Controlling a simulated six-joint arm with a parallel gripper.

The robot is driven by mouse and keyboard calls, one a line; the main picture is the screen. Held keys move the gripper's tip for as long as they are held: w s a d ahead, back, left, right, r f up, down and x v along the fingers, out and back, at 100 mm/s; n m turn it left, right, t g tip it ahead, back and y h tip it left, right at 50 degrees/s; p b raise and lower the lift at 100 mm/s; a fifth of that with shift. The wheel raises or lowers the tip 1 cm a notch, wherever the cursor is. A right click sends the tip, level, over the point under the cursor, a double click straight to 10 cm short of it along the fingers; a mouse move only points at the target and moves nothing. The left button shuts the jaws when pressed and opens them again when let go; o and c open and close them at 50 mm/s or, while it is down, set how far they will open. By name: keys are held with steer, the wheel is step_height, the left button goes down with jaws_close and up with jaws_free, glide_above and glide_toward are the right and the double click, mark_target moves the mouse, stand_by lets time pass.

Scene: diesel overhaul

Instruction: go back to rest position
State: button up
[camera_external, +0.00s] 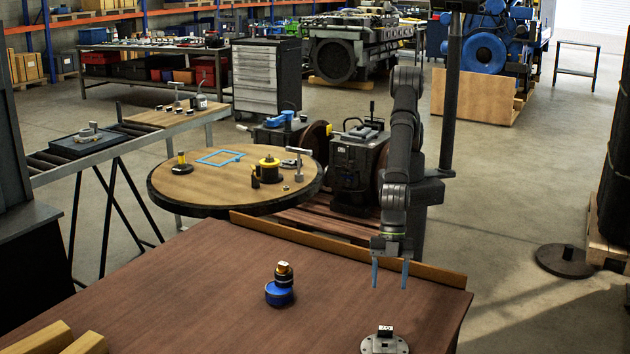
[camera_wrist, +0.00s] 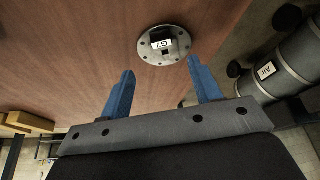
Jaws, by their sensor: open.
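My gripper (camera_external: 390,273) has two blue fingers that point down over the right part of the brown table (camera_external: 190,285). The fingers are apart with nothing between them, and they also show in the wrist view (camera_wrist: 163,92). A round grey metal flange (camera_external: 384,344) with a labelled block on it lies on the table, nearer the camera than my gripper. The flange also shows in the wrist view (camera_wrist: 164,45), beyond the fingertips. A blue round part (camera_external: 279,293) with a black and brass piece on top stands near the table's middle, left of my gripper.
A wooden edge strip (camera_external: 340,248) runs along the table's back. Behind it stands a round table (camera_external: 190,190) with a blue frame, a yellow-black part and small tools. Wooden blocks (camera_external: 60,340) lie at the front left. The brown table is mostly bare.

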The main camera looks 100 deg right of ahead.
mark_target(386, 328)
steer(key=shift+f, duration=0.1)
steer(key=x, duration=1.1)
steer(key=shift+a+f, duration=0.25)
steer(key=shift+f, duration=0.05)
steer(key=shift+a+r, duration=0.1)
steer(key=shift+r, duration=1.3)
